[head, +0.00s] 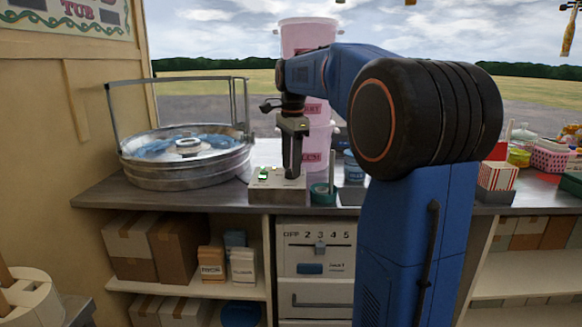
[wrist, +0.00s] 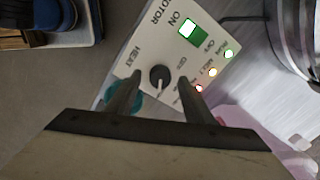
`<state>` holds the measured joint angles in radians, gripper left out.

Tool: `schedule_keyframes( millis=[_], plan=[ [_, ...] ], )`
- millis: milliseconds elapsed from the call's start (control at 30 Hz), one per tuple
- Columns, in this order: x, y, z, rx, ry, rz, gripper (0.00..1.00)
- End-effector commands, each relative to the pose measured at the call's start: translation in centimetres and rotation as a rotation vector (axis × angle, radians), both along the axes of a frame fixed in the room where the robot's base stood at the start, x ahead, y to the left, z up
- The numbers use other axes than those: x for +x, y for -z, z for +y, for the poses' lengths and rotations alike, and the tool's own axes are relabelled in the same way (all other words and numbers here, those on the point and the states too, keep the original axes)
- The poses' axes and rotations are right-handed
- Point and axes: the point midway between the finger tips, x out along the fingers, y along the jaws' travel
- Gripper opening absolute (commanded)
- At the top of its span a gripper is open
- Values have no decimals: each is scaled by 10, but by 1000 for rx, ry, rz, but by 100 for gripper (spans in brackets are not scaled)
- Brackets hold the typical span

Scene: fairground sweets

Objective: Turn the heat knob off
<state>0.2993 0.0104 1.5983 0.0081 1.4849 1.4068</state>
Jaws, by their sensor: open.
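The heat knob (wrist: 159,77) is a small round black dial on a pale control box, beside the word HEAT. A pale pointer mark on it points toward the bottom of the wrist view. My gripper (head: 292,175) is over the control box (head: 277,187) on the counter, pointing down. In the wrist view its two fingers are open, one on each side of the knob. I cannot tell whether they touch it. The small print around the knob is partly hidden or too small to read. In the head view the knob is hidden behind my gripper.
A lit green motor switch (wrist: 189,29), marked ON, and several small lights share the box face. A round metal pan machine (head: 185,172) stands left of the box. Pink tubs (head: 307,38) are stacked behind my gripper. A teal container (head: 323,196) stands close on the right.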

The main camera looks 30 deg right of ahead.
Motion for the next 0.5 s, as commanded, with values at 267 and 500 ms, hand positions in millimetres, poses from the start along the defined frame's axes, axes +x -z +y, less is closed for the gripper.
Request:
schedule_keyframes(
  millis=[267, 500],
  plan=[
    [0, 11, 0, 0, 0, 0, 47],
    [1, 11, 0, 0, 0, -1, 35]
  ],
)
